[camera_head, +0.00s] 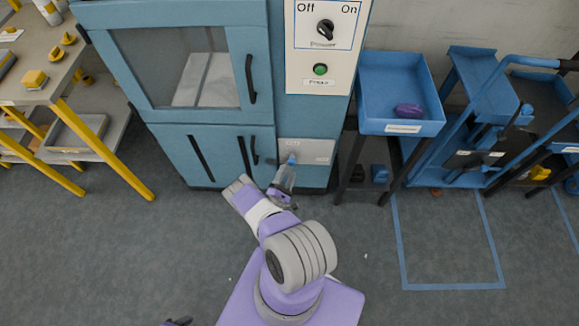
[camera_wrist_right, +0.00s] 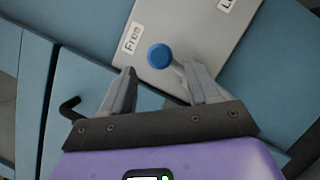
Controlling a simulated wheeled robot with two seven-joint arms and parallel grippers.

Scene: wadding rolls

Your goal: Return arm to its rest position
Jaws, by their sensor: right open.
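My right arm (camera_head: 290,250) reaches forward to the lower front of a blue cabinet. My right gripper (camera_head: 287,172) is open, with its fingers toward a blue knob (camera_head: 291,159) on a light grey plate (camera_head: 318,152). In the right wrist view the open fingers (camera_wrist_right: 160,72) stand apart to either side below the blue knob (camera_wrist_right: 158,55), which sits on a short grey stem. Nothing is seen clamped between them; whether they touch the stem is unclear. The knob is near the label "Free"; another label is cut off. A dark piece, apparently my left gripper (camera_head: 177,321), shows at the bottom edge.
The cabinet (camera_head: 160,128) has a window and dark handles. A panel (camera_head: 298,70) holds a black power switch and green button. A blue tray (camera_head: 385,75) with a purple item stands right. A blue cart (camera_head: 470,120) is beyond it; a yellow-legged table (camera_head: 70,90) stands left.

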